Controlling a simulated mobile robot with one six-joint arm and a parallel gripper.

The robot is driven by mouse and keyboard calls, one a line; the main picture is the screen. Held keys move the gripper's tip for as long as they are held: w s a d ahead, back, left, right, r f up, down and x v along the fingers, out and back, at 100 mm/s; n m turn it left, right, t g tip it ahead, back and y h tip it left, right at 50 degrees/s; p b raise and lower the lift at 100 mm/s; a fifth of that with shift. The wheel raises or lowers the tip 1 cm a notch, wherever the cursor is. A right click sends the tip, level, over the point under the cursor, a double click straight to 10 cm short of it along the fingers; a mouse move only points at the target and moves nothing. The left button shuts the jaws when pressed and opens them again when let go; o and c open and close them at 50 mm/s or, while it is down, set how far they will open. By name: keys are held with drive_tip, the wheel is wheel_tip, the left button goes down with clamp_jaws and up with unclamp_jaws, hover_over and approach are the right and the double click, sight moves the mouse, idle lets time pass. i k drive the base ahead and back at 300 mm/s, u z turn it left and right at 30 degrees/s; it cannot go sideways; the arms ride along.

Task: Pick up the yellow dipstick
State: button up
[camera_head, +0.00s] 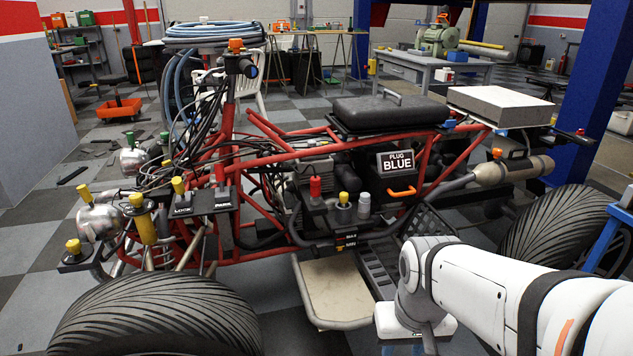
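A small yellow-topped piece (344,199) stands upright on the engine side of the red-framed quad, between a red knob and a grey cap. It looks most like the yellow dipstick, but I cannot tell for sure. Other yellow caps show at the quad's left end: one near the lock label (178,186), one on the left lamp (83,192) and one at the lower left (73,246). My white arm reaches in from the lower right and ends its visible part below and right of the engine. My gripper is not visible.
A red knob (315,187) and a grey cap (363,204) flank the yellow-topped piece closely. Large tyres (155,315) and red frame tubes surround the engine. A beige footplate (338,288) lies below.

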sight(343, 196)
drive_tip(key=i, duration=1)
drive_tip(key=u, duration=0.05)
